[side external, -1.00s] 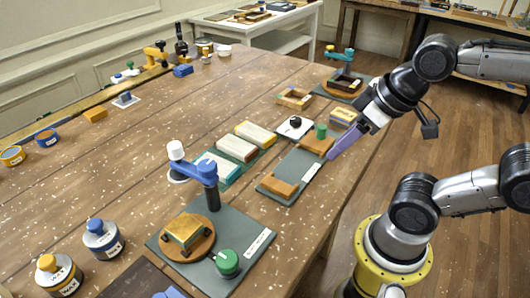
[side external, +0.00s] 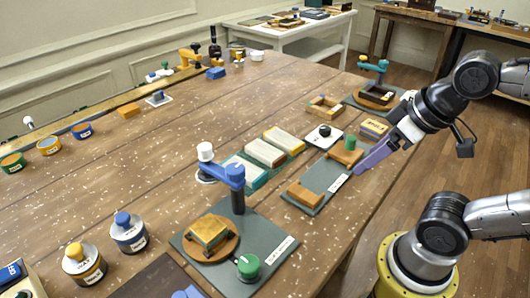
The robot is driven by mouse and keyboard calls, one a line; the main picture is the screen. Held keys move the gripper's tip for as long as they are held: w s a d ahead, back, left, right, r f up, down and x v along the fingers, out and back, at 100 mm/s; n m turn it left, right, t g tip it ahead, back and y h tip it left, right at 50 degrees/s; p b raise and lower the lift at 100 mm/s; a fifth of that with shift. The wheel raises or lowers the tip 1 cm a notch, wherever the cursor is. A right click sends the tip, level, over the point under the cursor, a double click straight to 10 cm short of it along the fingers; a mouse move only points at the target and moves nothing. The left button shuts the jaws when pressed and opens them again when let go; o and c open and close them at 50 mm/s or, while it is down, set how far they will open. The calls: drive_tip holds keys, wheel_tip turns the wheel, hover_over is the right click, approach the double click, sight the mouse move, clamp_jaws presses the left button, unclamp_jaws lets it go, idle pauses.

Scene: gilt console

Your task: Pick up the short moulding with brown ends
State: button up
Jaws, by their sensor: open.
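Three short mouldings with pale tops lie side by side near the middle of the table. The middle one, the moulding with brown ends (side external: 265,153), has reddish-brown sides. It lies between a teal-ended moulding (side external: 245,171) and a yellow-ended moulding (side external: 284,140). My gripper (side external: 362,170) has purple fingers and is open. It is to the right of the mouldings, apart from them, by the table's right edge near a grey board (side external: 322,176). The gap between the fingers is hard to see from this side.
The grey board carries wooden blocks and a green knob (side external: 349,143). A blue-armed fixture (side external: 236,176) stands in front of the mouldings. A white pad with a black knob (side external: 325,132) lies behind the board. The table's left middle is mostly clear.

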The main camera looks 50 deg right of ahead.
drive_tip(key=w+r, duration=0.5)
drive_tip(key=w, duration=0.3)
drive_tip(key=g, duration=0.1)
hover_over(265, 149)
drive_tip(key=s, duration=0.3)
drive_tip(key=f, duration=1)
drive_tip(key=shift+a+f, duration=0.15)
drive_tip(key=shift+a, duration=0.15)
drive_tip(key=shift+d+x, duration=0.2)
drive_tip(key=shift+x, duration=2.75)
